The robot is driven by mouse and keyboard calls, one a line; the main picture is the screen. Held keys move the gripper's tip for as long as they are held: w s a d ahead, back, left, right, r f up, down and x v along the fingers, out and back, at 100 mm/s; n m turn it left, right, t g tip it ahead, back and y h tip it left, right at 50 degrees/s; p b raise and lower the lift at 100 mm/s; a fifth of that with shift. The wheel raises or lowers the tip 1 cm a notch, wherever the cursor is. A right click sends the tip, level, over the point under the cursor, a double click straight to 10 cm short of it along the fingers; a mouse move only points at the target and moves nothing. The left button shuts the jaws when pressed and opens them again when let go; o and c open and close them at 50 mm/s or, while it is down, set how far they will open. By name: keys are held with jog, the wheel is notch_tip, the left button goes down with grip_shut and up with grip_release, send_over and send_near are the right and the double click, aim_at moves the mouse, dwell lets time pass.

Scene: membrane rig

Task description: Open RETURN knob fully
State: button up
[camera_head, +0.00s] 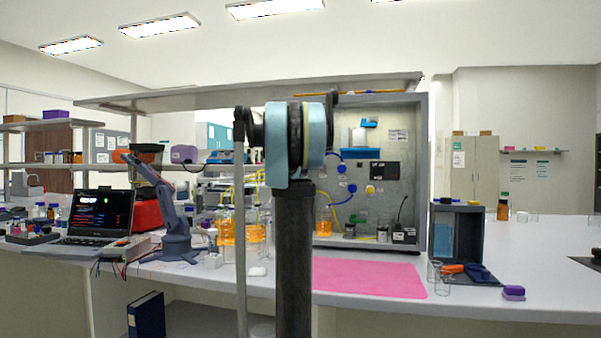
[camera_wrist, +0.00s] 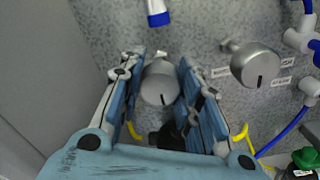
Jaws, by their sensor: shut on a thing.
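In the wrist view, a round grey knob (camera_wrist: 157,84) stands out from a speckled metal panel (camera_wrist: 190,22). My gripper (camera_wrist: 160,62) has its two blue-padded fingers on either side of this knob and is shut on it. A short dark mark shows near the knob's lower edge. A second grey knob (camera_wrist: 255,64) is to the right, apart from the fingers, with small white labels around it. The label of the held knob is hidden or out of view, so I cannot tell its name. In the head view, my arm hides the gripper and both knobs.
A blue-tipped fitting (camera_wrist: 158,14) is above the held knob. Blue tubing with white fittings (camera_wrist: 300,40) is at the right, and a green cap (camera_wrist: 304,158) is lower right. In the head view, a pink mat (camera_head: 368,276) lies clear before the rig panel (camera_head: 398,205).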

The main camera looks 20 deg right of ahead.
jog(key=o, duration=1.1)
jog(key=shift+a, duration=0.1)
jog(key=v, duration=1.1)
jog(key=shift+s+a+f, duration=0.1)
jog(key=shift+s+a, duration=0.15)
jog(key=shift+s, duration=0.15)
